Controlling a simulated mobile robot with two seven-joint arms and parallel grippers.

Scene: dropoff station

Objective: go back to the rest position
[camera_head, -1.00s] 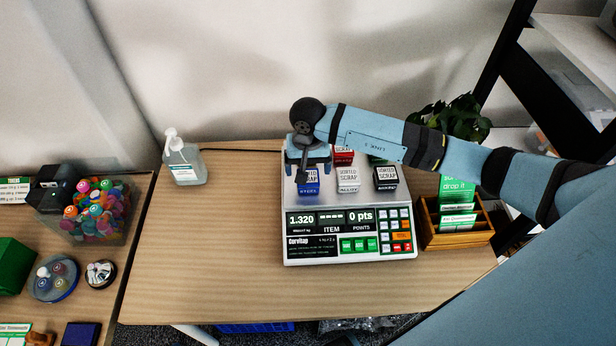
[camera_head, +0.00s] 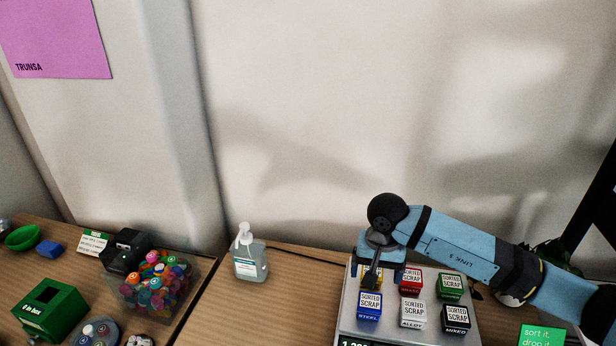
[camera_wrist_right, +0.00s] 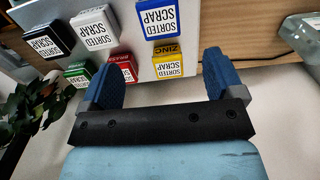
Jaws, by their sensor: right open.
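My right arm comes in from the right in the head view, and my right gripper (camera_head: 382,272) hangs over the back left of the scale (camera_head: 350,325). In the right wrist view its two blue fingers (camera_wrist_right: 163,82) are spread apart, with nothing held. The yellow zinc block (camera_wrist_right: 169,64) shows beyond the gap between them, and the red block (camera_wrist_right: 122,60) shows by the left finger. In the head view the gripper partly hides the yellow block (camera_head: 372,280). My left gripper is not in view.
Other blocks on the scale include blue (camera_head: 369,306), white (camera_head: 412,313), black (camera_head: 456,318) and green (camera_head: 450,287). A pump bottle (camera_head: 250,262) stands left of the scale. A clear bin of colourful pieces (camera_head: 152,288) is farther left. A plant (camera_head: 548,257) is behind my arm.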

